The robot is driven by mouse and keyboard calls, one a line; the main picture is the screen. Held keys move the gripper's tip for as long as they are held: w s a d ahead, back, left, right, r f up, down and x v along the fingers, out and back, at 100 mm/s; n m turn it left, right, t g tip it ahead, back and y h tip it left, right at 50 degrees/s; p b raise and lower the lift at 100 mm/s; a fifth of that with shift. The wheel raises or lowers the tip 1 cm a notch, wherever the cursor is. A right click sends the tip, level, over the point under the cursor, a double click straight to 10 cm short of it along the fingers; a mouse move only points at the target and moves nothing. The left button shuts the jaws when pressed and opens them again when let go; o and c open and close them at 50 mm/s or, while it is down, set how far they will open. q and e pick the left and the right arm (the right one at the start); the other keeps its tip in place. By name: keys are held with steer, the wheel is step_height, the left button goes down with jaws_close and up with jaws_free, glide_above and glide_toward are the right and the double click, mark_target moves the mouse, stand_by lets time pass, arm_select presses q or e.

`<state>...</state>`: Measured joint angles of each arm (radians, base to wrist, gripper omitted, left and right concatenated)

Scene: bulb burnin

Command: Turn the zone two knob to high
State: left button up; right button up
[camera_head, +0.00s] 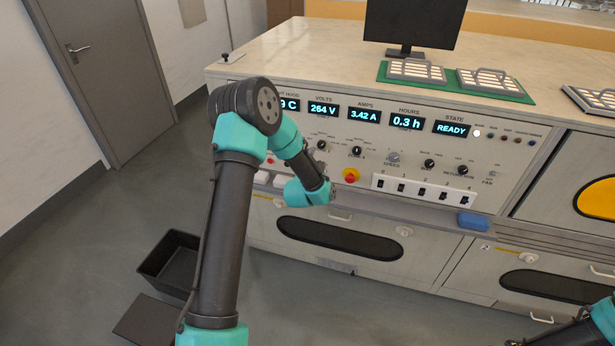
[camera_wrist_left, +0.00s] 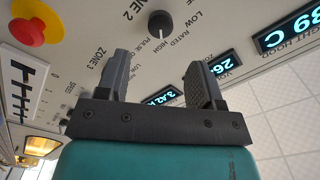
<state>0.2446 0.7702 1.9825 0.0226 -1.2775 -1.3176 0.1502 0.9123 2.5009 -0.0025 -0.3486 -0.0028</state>
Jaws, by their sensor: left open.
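The zone two knob (camera_wrist_left: 160,23) is dark and round, with the printed labels LOW, RATED, HIGH and PULSE around it in the left wrist view. My left gripper (camera_wrist_left: 158,64) is open and empty. Its fingers are spread, and the knob shows beyond the gap between them, apart from both. In the head view my left arm hides most of this gripper. My right gripper is not in view; only part of that arm shows.
A red emergency button on a yellow base (camera_head: 350,175) sits below the knobs, close to my left wrist. Another knob (camera_head: 357,151) is beside the zone two knob. A blue block (camera_head: 473,221) rests on the ledge.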

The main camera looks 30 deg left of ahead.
arm_select(q)
steer(key=v, duration=0.9)
steer(key=shift+s, duration=0.3)
steer(key=shift+d, duration=0.1)
steer(key=s+d+f+n+g+h, duration=0.35)
steer(key=s+d+f, duration=0.2)
steer(key=f, duration=0.25)
steer(key=s+d+f+n+g+h, duration=0.2)
steer(key=s+d+f+g+h, duration=0.25)
steer(key=f, duration=0.45)
steer(key=s+d+f+n+g, duration=0.2)
steer(key=s+d+f+g, duration=0.1)
steer(key=s, duration=0.4)
steer(key=s+d+f+n+g+h, duration=0.1)
steer(key=s+d+f+n+g, duration=0.1)
steer(key=s+d+g, duration=0.3)
steer(key=shift+s+d+f+g, duration=0.3)
steer(key=shift+s+f, duration=0.05)
steer(key=shift+s, duration=0.85)
